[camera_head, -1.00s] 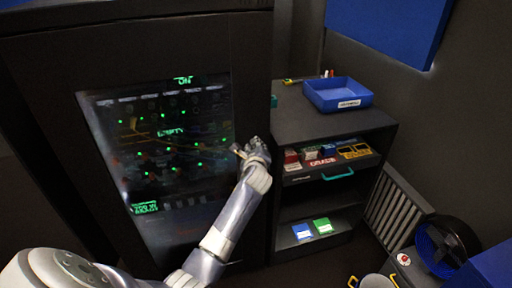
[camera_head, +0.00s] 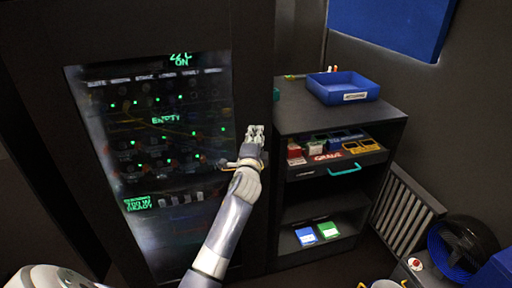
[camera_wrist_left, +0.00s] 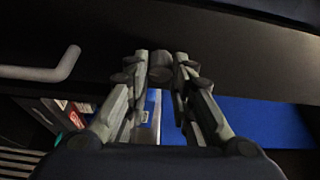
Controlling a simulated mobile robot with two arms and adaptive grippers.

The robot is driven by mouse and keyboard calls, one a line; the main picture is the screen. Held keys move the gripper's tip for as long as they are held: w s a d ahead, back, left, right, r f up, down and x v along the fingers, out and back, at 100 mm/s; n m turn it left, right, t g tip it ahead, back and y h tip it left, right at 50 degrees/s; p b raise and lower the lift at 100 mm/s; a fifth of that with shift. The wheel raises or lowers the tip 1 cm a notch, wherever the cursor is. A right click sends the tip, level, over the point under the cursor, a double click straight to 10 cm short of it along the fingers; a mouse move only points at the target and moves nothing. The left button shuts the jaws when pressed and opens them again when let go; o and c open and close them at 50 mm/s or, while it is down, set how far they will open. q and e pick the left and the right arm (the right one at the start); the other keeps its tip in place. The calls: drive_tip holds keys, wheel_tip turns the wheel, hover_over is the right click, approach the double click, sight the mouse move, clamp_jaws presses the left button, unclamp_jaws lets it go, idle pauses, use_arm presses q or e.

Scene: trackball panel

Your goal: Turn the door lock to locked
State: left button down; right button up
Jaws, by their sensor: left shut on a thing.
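The dark cabinet door (camera_head: 252,60) has a glass window (camera_head: 160,130) with green lit marks and text behind it. My left gripper (camera_head: 254,132) is at the right edge of this door, beside the window. In the left wrist view, my left gripper's fingers (camera_wrist_left: 160,75) are closed around a small round dark knob (camera_wrist_left: 160,58), which looks like the door lock. The fingers hide much of it, so its turn position cannot be told. In the head view the gripper covers the lock. My right gripper is not in view.
A grey bar handle (camera_wrist_left: 45,73) is left of the fingers in the wrist view. A dark shelf unit (camera_head: 300,119) stands right of the cabinet, with a blue tray (camera_head: 343,88) on top and small boxes inside. A fan (camera_head: 462,245) is at lower right.

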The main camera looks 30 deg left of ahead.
use_arm(q)
drive_tip(key=n+b, duration=0.2)
drive_tip(key=b, duration=0.1)
drive_tip(key=shift+f+t+y, duration=0.15)
drive_tip(key=shift+t+y, duration=0.15)
idle(0.3)
drive_tip(key=c, duration=1.4)
unclamp_jaws()
drive_tip(key=v, duration=1.2)
